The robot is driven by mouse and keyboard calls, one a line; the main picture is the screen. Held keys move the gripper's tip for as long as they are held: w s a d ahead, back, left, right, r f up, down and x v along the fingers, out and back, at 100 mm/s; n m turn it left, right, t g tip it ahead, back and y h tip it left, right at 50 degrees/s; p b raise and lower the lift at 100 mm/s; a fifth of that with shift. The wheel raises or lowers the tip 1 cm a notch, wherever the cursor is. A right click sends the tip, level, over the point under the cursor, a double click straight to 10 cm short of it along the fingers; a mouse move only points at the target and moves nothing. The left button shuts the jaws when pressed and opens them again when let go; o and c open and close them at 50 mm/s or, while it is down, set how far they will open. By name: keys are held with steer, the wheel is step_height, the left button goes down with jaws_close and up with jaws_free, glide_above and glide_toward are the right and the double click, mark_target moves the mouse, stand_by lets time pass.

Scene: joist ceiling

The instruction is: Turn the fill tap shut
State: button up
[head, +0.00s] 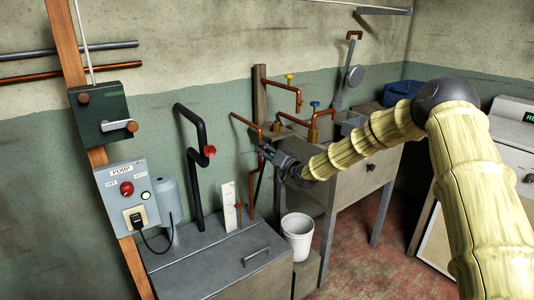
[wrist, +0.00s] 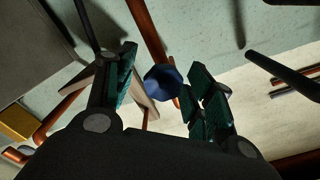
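My gripper (head: 266,151) is at the end of the bent copper pipe (head: 243,121) by the back wall. In the wrist view a dark blue faceted knob (wrist: 163,81) shows between the fingers of my gripper (wrist: 160,92). The fingers are apart, with a visible gap on each side of the knob. A copper pipe (wrist: 150,40) runs close to the knob. In the head view the knob is hidden by my gripper. Other taps show: a yellow handle (head: 289,77), a blue handle (head: 314,104) and a red handle (head: 209,151). No label tells which is the fill tap.
A grey lidded tank (head: 205,262) stands below on the left, with a white bucket (head: 298,228) beside it. The sink unit (head: 358,185) is on the right of my gripper. A black pipe (head: 193,160) and a pump control box (head: 127,198) are further left.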

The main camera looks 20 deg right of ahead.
steer(key=shift+a, duration=0.1)
steer(key=v, duration=1.2)
stand_by(0.4)
steer(key=s+a+f+n+g+h+p, duration=0.15)
steer(key=s+a+f+g, duration=0.35)
steer(key=s+f, duration=0.8)
steer(key=s+a+f+g+h+p, duration=0.1)
steer(key=s+a+f+g+p, duration=0.4)
steer(key=s+f, duration=0.75)
steer(key=s+f+g+h+p, duration=0.1)
steer(key=s+f+g, duration=0.1)
steer(key=s, duration=0.9)
steer(key=s+d+f+n+g+h, duration=0.1)
steer(key=s+f+g, duration=0.1)
steer(key=s, duration=1)
steer(key=s+f+n+g+h+p, duration=0.1)
steer(key=s+f+g, duration=0.2)
steer(key=s, duration=0.9)
steer(key=shift+d+f+h+p, duration=0.3)
steer(key=shift+f+h, duration=0.05)
steer(key=shift+f, duration=0.1)
